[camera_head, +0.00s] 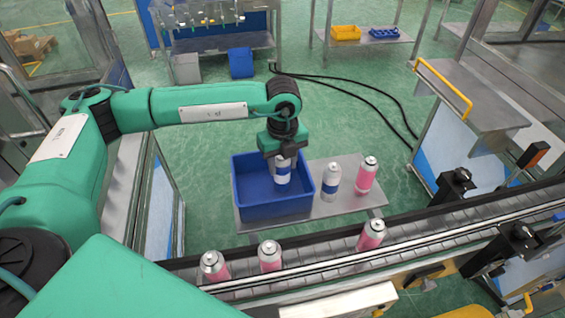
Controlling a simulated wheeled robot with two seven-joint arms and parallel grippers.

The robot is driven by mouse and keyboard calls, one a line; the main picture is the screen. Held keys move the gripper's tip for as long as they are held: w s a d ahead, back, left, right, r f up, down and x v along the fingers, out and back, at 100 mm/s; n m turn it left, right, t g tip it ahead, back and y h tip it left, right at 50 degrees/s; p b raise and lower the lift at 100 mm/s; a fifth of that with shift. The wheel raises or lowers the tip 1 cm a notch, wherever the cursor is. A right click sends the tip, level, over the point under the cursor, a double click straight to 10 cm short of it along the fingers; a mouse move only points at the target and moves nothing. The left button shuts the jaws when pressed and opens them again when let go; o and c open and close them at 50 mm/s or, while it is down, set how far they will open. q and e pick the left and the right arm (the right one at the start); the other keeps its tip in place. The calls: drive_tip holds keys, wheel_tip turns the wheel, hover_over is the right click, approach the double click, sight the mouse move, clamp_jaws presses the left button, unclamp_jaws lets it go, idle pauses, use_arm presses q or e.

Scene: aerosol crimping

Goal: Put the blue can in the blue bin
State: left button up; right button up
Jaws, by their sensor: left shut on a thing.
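A white can with a blue band (283,173) hangs upright in my left gripper (282,156), which is shut on its top. The gripper and can are over the right part of the blue bin (250,211). I cannot tell whether the can touches the bin floor. The bin's visible inside is otherwise empty. A second white can with a blue band (330,184) stands upright on the grey table, just right of the bin. My right gripper is not in view.
A pink can (366,176) stands on the grey table (349,209) at the right. Several pink cans, one of them here (269,256), stand on the conveyor (430,232) in front. Green floor lies open behind the table, with black cables (352,88) across it.

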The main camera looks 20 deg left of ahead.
use_arm(q)
drive_tip(key=shift+f, duration=0.65)
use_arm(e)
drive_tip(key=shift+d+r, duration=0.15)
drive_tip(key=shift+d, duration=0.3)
use_arm(q)
drive_tip(key=shift+f, duration=0.15)
drive_tip(key=o, duration=1.2)
